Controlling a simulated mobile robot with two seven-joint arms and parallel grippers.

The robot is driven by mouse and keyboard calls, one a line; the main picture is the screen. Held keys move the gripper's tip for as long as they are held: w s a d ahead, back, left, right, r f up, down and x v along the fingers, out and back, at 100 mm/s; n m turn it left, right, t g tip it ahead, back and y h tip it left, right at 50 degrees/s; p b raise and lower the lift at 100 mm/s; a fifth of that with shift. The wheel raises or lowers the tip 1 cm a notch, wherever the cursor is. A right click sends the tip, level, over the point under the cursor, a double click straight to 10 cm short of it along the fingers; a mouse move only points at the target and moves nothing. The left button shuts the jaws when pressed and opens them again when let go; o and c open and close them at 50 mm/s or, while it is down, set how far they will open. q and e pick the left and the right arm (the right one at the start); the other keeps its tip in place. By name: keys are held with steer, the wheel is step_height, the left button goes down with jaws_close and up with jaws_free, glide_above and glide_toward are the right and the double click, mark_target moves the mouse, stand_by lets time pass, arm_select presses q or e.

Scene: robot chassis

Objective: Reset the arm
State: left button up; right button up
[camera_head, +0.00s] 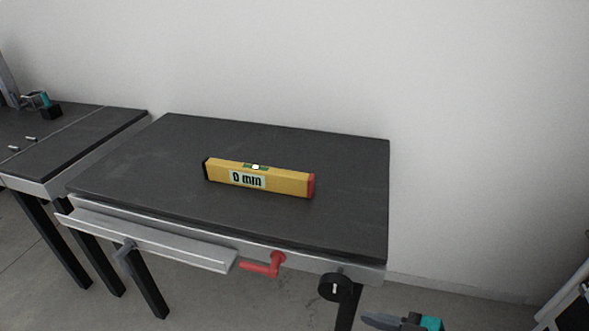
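Neither of my grippers can be made out in the head view. A yellow spirit level (290,183) with a red right end and a black left end lies on the dark top of a workbench (150,150). Nothing is touching the level from above.
The bench front has a metal ledge (160,240), a red crank (265,266) and a black wheel (335,287). A second bench (85,135) at left holds a teal and black tool (42,101). A grey and teal item (405,322) is cut off at the bottom.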

arm_select(q)
steer(key=p, duration=0.1)
steer(key=s+a+r+p, duration=0.1)
steer(key=p, duration=0.1)
steer(key=r+p, duration=0.1)
steer(key=shift+s+a+r+y, duration=0.25)
steer(key=shift+s+y, duration=0.05)
arm_select(e)
steer(key=s+d+f+m+t+h, duration=0.2)
steer(key=d+f+m+h, duration=0.3)
steer(key=m+h, duration=0.3)
steer(key=shift+f+m+t, duration=0.3)
steer(key=shift+m+t, duration=0.4)
steer(key=shift+t, duration=0.1)
arm_select(q)
steer(key=shift+d, duration=0.15)
steer(key=shift+w+r, duration=0.1)
steer(key=shift+c, duration=0.2)
stand_by(0.4)
